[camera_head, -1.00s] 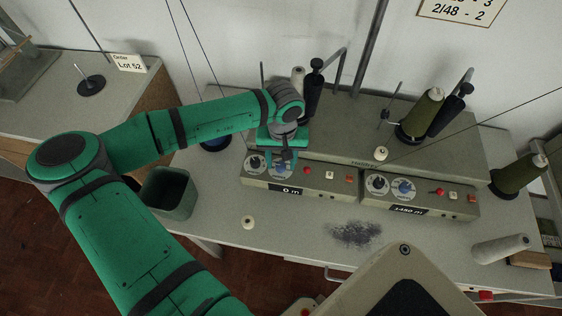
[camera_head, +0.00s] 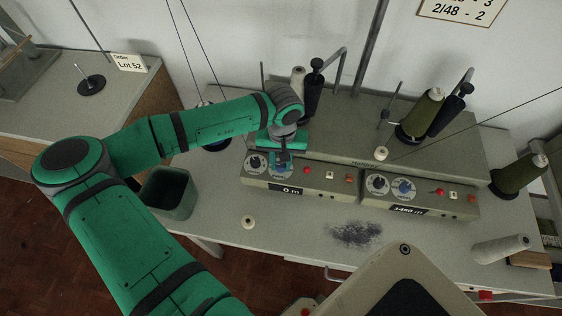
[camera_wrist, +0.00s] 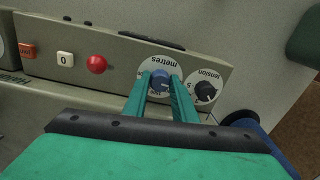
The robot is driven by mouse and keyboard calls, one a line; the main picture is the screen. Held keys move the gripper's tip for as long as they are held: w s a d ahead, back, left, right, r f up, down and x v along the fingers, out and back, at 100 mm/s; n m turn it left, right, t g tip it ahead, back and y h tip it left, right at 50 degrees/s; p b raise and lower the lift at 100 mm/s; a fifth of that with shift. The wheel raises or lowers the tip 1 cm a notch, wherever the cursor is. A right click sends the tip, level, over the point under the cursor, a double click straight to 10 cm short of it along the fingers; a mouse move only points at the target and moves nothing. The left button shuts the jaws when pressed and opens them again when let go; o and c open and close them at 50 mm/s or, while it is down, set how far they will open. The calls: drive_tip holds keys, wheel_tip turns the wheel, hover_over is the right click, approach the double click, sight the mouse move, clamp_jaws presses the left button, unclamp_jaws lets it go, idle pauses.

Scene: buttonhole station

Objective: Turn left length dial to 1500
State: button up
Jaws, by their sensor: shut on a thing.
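The left length dial, a blue knob on a white disc marked "metres" (camera_wrist: 160,80), is on the left control panel. In the wrist view my gripper (camera_wrist: 160,86) has its two green fingers on either side of the blue knob, shut on it. In the head view my gripper (camera_head: 283,155) reaches down onto the panel and partly hides the dial (camera_head: 281,170). The left display (camera_head: 287,190) reads 0 m.
A black tension dial (camera_wrist: 205,91) sits close beside the blue knob. The right panel's display (camera_head: 408,210) reads about 1450 m. Thread cones and posts stand behind; a dark bin (camera_head: 168,192) stands left.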

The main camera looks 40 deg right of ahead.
sight(280, 166)
drive_tip(key=m, duration=0.4)
drive_tip(key=shift+m, duration=0.4)
drive_tip(key=m, duration=0.4)
drive_tip(key=shift+w, duration=0.1)
drive_tip(key=m, duration=0.4)
drive_tip(key=shift+w+m, duration=0.1)
drive_tip(key=shift+m, duration=2.1)
drive_tip(key=o, duration=1)
drive_tip(key=shift+o, duration=0.2)
wheel_tip(280, 166, up, 11)
drive_tip(key=shift+a, duration=0.15)
